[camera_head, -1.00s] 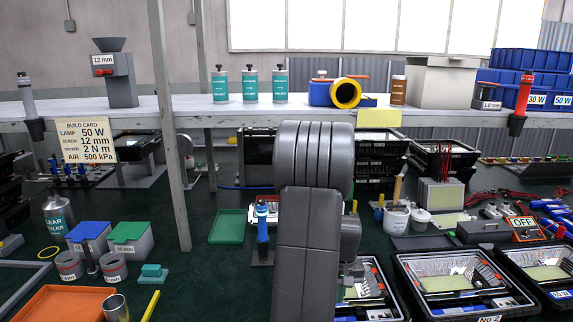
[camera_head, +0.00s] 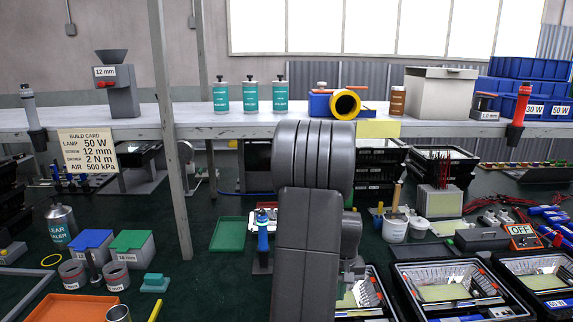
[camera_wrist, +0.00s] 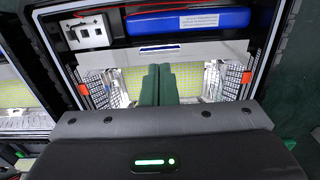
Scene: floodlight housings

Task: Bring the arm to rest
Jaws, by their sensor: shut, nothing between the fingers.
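My arm (camera_head: 312,190) stands upright in the middle of the head view and hides much of what lies behind it. My gripper (camera_wrist: 158,84) shows in the wrist view as two dark green fingers, pressed together with nothing between them. They point over an open black floodlight housing (camera_wrist: 262,60) with a yellow-green lamp panel, reflector sides, orange clips and a blue block. I cannot tell the fingers' height above the panel. In the head view the fingers are hidden behind my arm.
Open housings (camera_head: 450,292) stand at the lower right. A white shelf (camera_head: 430,128) with bottles crosses behind my arm, and a grey post (camera_head: 172,130) stands left. A green tray (camera_head: 228,234) lies left of my arm. A white bucket (camera_head: 395,228) stands right of it.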

